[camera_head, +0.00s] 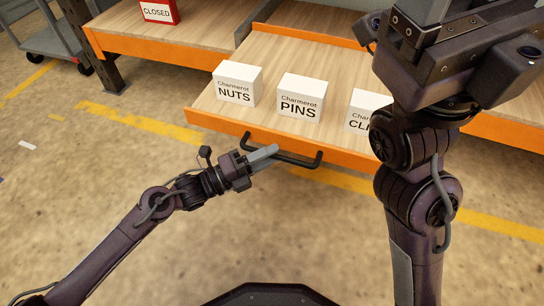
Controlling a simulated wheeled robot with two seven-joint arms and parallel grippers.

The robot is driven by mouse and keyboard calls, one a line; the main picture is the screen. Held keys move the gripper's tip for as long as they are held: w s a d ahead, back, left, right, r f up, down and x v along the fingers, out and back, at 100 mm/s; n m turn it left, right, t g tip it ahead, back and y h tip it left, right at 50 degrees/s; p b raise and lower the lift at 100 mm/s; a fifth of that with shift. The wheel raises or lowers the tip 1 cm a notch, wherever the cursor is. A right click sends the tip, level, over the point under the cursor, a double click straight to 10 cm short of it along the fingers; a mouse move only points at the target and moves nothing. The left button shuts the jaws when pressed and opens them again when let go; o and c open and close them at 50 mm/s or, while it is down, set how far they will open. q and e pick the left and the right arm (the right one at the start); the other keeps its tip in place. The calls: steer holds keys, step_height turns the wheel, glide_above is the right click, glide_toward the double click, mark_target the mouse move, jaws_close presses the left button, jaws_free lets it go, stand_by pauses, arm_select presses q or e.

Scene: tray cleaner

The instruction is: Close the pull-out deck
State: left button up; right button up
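The pull-out deck (203,104) is a wooden board with an orange front edge, and it sticks out from the orange-edged bench toward me. A dark bar handle (300,161) runs along its front edge. My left gripper (264,154) is at the left part of the handle, with its grey fingers pointing right. I cannot tell whether the fingers touch the handle or whether they are parted. My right arm fills the right side of the view and covers the deck's right part. The fingertips of my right gripper are not in view.
White boxes stand on the deck: NUTS (237,83), PINS (301,97), and a third box (364,108) partly hidden by my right arm. A red CLOSED sign (158,11) stands on the bench (190,35). A grey cart (52,42) is at upper left. The floor in front is clear.

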arm_select(q)
steer(key=shift+w+d+r, duration=0.1)
steer(key=shift+w+d, duration=0.2)
steer(key=shift+d, duration=0.25)
jaws_close()
